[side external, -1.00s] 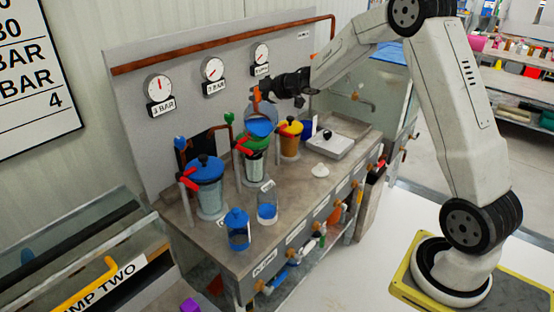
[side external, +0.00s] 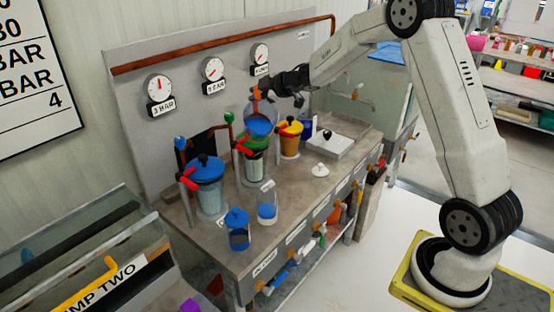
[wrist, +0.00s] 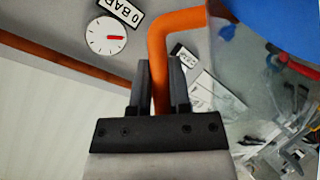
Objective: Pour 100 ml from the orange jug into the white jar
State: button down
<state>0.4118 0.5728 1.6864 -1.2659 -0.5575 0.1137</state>
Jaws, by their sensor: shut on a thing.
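The orange jug (side external: 259,125) is a clear vessel with an orange handle and blue liquid inside. My gripper (side external: 268,90) is shut on its handle and holds the jug in the air above the back of the bench, near the green-lidded pot. In the wrist view the orange handle (wrist: 160,60) passes between the fingers of my gripper (wrist: 162,75), and blue liquid (wrist: 275,25) shows at upper right. An open clear jar (side external: 267,211) with some blue liquid stands near the bench front. A white lid (side external: 320,170) lies to its right; I cannot tell surely which jar is white.
A blue-lidded jar (side external: 237,232) stands left of the open jar. Behind are large pots with blue (side external: 207,185), green (side external: 254,155) and yellow (side external: 289,140) lids and red handles. A white flat device (side external: 329,144) sits at right.

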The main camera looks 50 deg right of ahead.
jog(key=shift+w+d+f+m+g+y, duration=0.2)
jog(key=shift+w+d+m+g+y, duration=0.1)
jog(key=shift+w+d+m+g, duration=0.15)
jog(key=shift+w+d+f+m+g, duration=0.35)
jog(key=shift+w+d+f+g, duration=0.2)
jog(key=shift+w, duration=0.2)
jog(key=shift+w+d+f+m+g+y+b, duration=0.1)
jog(key=shift+w+d+m+g+y+b, duration=0.1)
jog(key=shift+w+d+m+g+y, duration=0.45)
jog(key=shift+w+d+f+m+g+y+b, duration=0.15)
jog(key=shift+w+d+m+g+y, duration=0.2)
jog(key=shift+w+d+g+y, duration=0.45)
jog(key=shift+w+a+g, duration=0.1)
jog(key=shift+w+g, duration=0.05)
jog(key=shift+g, duration=0.4)
dwell(1.5)
